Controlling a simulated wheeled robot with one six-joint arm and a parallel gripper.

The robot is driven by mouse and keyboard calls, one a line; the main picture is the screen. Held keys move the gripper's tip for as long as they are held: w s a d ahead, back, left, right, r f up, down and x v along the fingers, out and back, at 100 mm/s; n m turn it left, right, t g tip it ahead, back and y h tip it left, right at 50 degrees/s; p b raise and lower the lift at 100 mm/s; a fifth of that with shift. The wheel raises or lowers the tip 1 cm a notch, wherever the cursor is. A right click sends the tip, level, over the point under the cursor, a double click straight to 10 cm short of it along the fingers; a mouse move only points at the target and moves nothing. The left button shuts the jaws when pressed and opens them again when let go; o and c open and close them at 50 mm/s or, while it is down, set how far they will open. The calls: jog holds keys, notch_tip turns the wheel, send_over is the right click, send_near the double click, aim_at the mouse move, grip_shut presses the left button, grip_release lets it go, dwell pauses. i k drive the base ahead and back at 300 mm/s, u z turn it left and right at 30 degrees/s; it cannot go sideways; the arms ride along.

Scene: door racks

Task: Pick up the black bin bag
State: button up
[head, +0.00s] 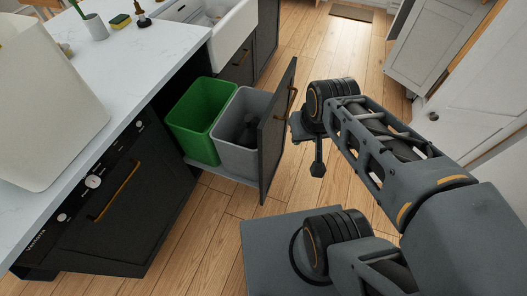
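A dark, crumpled shape (248,133) lies inside the grey bin (232,157) and looks like the black bin bag. The bin wall and the pull-out's front hide part of it. The grey bin stands beside a green bin (190,143) in the open pull-out. My gripper (312,148) hangs to the right of the pull-out's front panel, over the floor, apart from the bag. One finger points down. The gripper is seen edge-on, so its opening does not show.
The pull-out's dark front panel (272,150), with a brass handle, stands between my gripper and the bins. A white worktop (120,75) and dark oven front (100,205) are on the left. A white sink (240,25) is behind. Wooden floor (300,55) is open beyond.

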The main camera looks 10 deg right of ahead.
aim_at(245, 135)
jog(key=u, duration=0.75)
jog(key=k, duration=0.95)
jog(key=u, duration=3.05)
jog(key=i, duration=0.1)
jog(key=z, duration=1.75)
jog(key=i, duration=1.45)
jog(key=z, duration=1.25)
jog(key=i, duration=0.85)
jog(key=z, duration=1.15)
jog(key=i, duration=0.2)
jog(key=z, duration=0.25)
